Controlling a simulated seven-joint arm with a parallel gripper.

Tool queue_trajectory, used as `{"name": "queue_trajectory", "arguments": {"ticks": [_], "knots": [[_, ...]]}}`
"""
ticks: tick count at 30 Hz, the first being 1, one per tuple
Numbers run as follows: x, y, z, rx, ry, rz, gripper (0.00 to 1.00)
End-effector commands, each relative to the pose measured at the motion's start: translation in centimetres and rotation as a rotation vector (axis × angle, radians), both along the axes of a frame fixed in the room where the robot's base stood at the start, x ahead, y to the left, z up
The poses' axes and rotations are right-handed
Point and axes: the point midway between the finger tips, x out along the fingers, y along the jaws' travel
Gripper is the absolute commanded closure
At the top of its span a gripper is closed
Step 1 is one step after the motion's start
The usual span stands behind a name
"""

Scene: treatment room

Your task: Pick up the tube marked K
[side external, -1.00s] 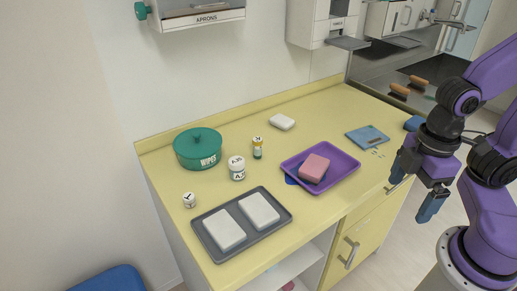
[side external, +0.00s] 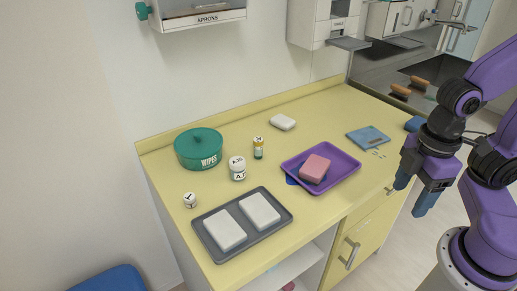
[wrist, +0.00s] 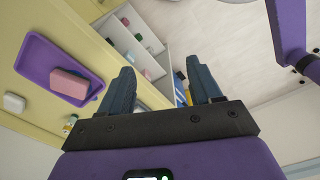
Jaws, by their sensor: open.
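My gripper (side external: 415,190) is open and empty, off the right front edge of the counter; its two blue fingers also stand apart in the wrist view (wrist: 162,82). I cannot make out a tube marked K for certain. A small yellow and green bottle with a white marked top (side external: 258,148) stands mid-counter. Two white marked containers, one above the other (side external: 237,168), stand left of it. A small white piece with a dark mark (side external: 190,200) sits at the left edge; its letter is unclear. All are well away from my gripper.
A purple tray (side external: 345,165) holds a pink block (side external: 314,168). A grey tray (side external: 273,222) holds two white blocks. A green WIPES tub (side external: 198,150), a white block (side external: 283,122) and a blue board (side external: 368,138) are on the counter.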

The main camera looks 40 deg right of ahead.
Motion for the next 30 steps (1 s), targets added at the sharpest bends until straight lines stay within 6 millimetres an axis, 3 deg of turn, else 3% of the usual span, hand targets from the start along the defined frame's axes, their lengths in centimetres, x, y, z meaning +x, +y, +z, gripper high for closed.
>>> {"name": "queue_trajectory", "arguments": {"ticks": [7,11,21,30], "knots": [[0.4,-0.1,-0.1,-0.017,-0.006,0.008,0.36],[2.8,-0.5,-0.6,-0.120,-0.050,0.062,0.36],[16.3,-2.4,-1.2,-0.670,-0.236,0.376,0.36],[28.5,-1.2,-1.3,-1.141,-0.362,0.704,0.36]]}}
